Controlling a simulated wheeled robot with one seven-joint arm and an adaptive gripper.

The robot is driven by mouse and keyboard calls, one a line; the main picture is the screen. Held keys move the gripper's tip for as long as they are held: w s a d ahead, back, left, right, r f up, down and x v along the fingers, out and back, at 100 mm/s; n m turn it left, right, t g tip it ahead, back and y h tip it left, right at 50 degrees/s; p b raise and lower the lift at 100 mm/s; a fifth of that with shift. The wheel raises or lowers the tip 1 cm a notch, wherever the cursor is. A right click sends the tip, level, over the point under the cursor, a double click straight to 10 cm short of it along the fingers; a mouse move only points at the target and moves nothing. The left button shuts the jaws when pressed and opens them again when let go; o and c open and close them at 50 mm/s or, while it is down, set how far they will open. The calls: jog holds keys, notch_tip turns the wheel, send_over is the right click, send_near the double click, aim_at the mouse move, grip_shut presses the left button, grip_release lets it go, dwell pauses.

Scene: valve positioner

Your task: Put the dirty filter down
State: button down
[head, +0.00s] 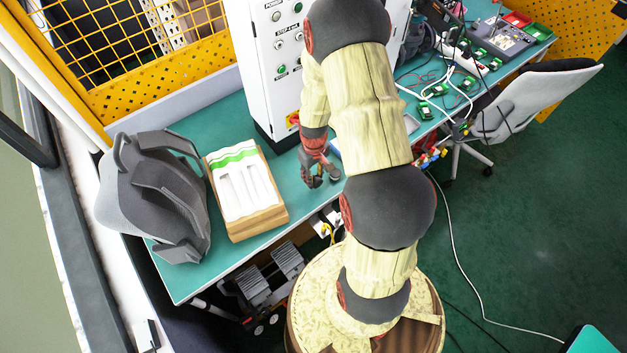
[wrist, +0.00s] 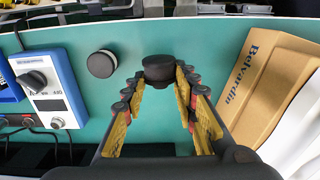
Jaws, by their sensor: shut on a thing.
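My gripper (wrist: 158,85) points toward the teal bench, with its yellow-padded fingers closed on a dark round filter (wrist: 158,68) at their tips. The filter shows its flat dark top; its lower part is hidden by the fingers. I cannot tell whether it touches the bench. A second dark round piece with a pale rim (wrist: 101,64) stands on the bench just left of the held one, apart from it. In the head view my gripper (head: 318,178) is low over the bench, right of the open box; the filter is too small to make out there.
The cardboard box (wrist: 262,78) is close on the right in the wrist view; its white insert shows in the head view (head: 240,182). A blue and white knob device (wrist: 52,85) stands left.

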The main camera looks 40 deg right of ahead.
aim_at(314, 180)
jog(key=shift+w+d+f, duration=0.15)
jog(key=shift+w+f, duration=0.1)
jog(key=shift+f, duration=0.05)
jog(key=shift+w+f, duration=0.1)
jog(key=shift+f, duration=1.55)
jog(key=shift+f+b, duration=0.1)
jog(key=shift+b, duration=0.2)
jog(key=c, duration=1.4)
grip_release()
